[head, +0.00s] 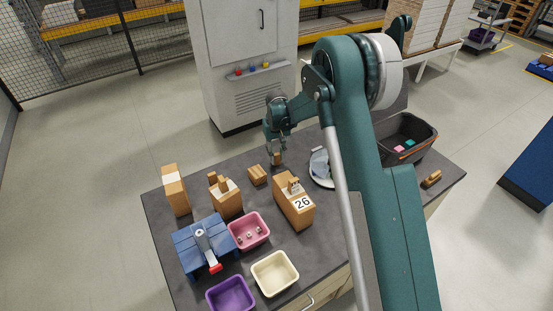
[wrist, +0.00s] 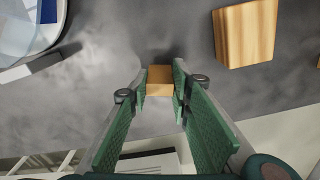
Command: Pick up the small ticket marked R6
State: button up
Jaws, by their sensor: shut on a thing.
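My gripper (head: 275,150) is at the back of the dark table, pointing down. In the wrist view its two green-padded fingers (wrist: 160,84) are shut on a small tan wooden-looking piece (wrist: 160,76). The piece also shows under the fingertips in the head view (head: 277,159). No R6 marking is readable on it or anywhere else, so I cannot tell whether it is the ticket. Whether it touches the tabletop is unclear.
A tan block (head: 257,175) lies left of my gripper. A block marked 26 (head: 294,203) stands in front. A round dish-like thing (head: 318,168) is at right, near a black crate (head: 428,130). Pink (head: 262,231), cream (head: 289,283) and purple (head: 231,295) bins sit at the front.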

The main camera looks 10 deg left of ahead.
aim_at(277, 155)
jog(key=shift+r, duration=5)
